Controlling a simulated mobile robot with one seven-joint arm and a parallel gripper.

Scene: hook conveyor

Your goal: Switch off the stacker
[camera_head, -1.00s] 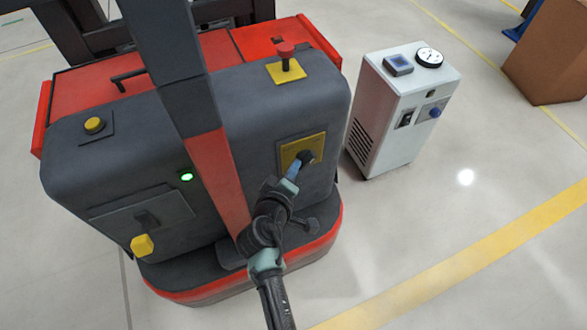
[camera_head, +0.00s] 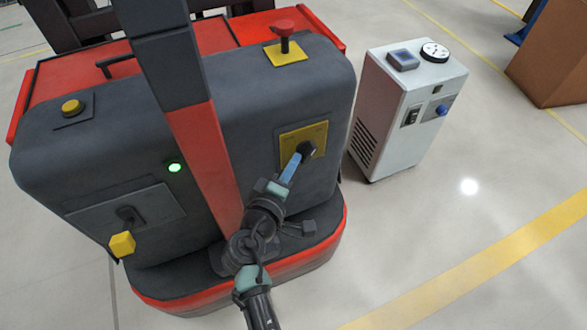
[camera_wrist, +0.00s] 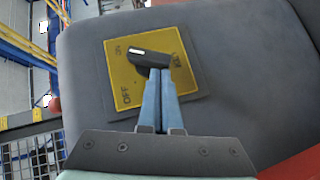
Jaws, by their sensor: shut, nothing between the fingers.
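The stacker (camera_head: 105,165) is a dark grey and red machine with a green light (camera_head: 174,168) lit on its front. A yellow plate (camera_head: 318,131) on its right side carries a black rotary knob (camera_head: 308,149). In the wrist view the yellow plate (camera_wrist: 112,75) reads ON, OFF and KEY, and the white mark on the knob (camera_wrist: 138,57) points left, close to ON. My gripper (camera_head: 297,158) has its blue fingers shut and empty. In the wrist view its fingertips (camera_wrist: 158,72) are at the knob's lower right side; I cannot tell whether they touch.
A red mushroom button (camera_head: 285,28) stands on top of the stacker. A yellow button (camera_head: 71,107) and a yellow knob (camera_head: 122,244) are at its left. A white cabinet (camera_head: 405,110) stands just right of it. The floor at the lower right is clear.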

